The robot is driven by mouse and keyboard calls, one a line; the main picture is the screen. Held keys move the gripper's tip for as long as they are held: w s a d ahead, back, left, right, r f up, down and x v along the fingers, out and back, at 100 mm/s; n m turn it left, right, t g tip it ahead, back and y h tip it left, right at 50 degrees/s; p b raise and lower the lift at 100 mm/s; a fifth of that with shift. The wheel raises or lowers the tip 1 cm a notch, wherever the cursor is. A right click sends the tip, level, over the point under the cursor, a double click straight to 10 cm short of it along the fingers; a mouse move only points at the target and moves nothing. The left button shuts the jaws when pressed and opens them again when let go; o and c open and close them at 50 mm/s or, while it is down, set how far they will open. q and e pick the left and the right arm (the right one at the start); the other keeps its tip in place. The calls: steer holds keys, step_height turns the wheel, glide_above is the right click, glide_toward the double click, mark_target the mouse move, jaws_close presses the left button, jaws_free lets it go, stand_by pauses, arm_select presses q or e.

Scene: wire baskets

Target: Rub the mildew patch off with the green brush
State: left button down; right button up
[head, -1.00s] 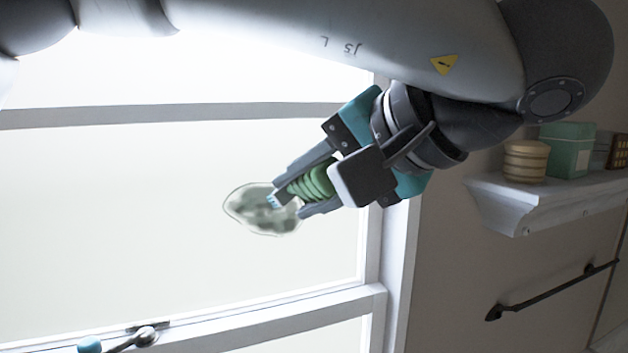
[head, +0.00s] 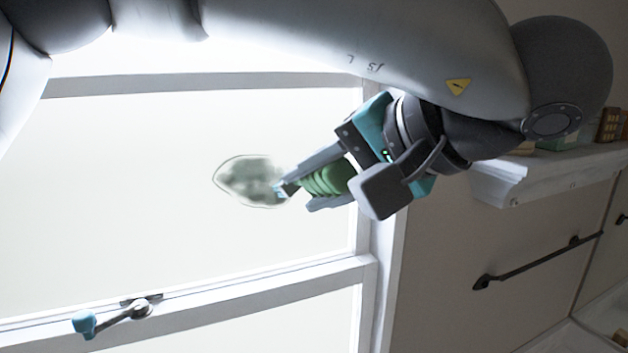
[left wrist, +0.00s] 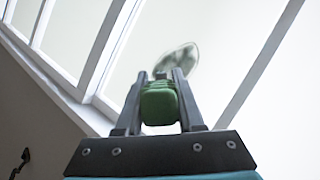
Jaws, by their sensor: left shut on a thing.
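The mildew patch (head: 248,181) is a grey-green blotch with a thin outline on the pale window pane. It also shows in the left wrist view (left wrist: 178,58), beyond the fingertips. My left gripper (head: 304,190) is shut on the green brush (head: 327,179), which has a ribbed green handle. The brush (left wrist: 160,103) sits between the two fingers in the left wrist view. Its tip lies at the patch's right edge in the head view; I cannot tell whether it touches the pane. My right gripper is not in view.
White window frame bars (head: 200,290) run below and right of the pane. A window handle with a blue end (head: 84,323) is at the lower left. A white shelf (head: 550,175) with boxes and a dark wall rail (head: 535,262) are on the right.

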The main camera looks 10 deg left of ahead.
arm_select(q)
steer(key=d+f, duration=0.1)
steer(key=w+f, duration=0.1)
steer(key=f, duration=0.1)
steer(key=shift+d, duration=0.35)
steer(key=shift+r, duration=0.2)
steer(key=shift+s+a+r, duration=0.3)
steer(key=shift+a+r, duration=0.15)
steer(key=shift+r, duration=0.25)
steer(key=shift+s+a+r, duration=0.25)
steer(key=shift+a+r, duration=0.2)
steer(key=shift+r, duration=0.35)
steer(key=shift+s+a+r, duration=0.3)
steer(key=shift+a+r, duration=0.15)
steer(key=shift+r, duration=0.25)
steer(key=shift+s+a+r, duration=0.25)
steer(key=shift+a+r, duration=0.2)
steer(key=shift+r, duration=0.25)
steer(key=shift+s+a+r, duration=0.3)
steer(key=shift+a+r, duration=0.15)
steer(key=shift+r, duration=0.3)
steer(key=shift+s+a+r, duration=0.3)
steer(key=shift+a+r, duration=0.1)
steer(key=shift+r, duration=0.35)
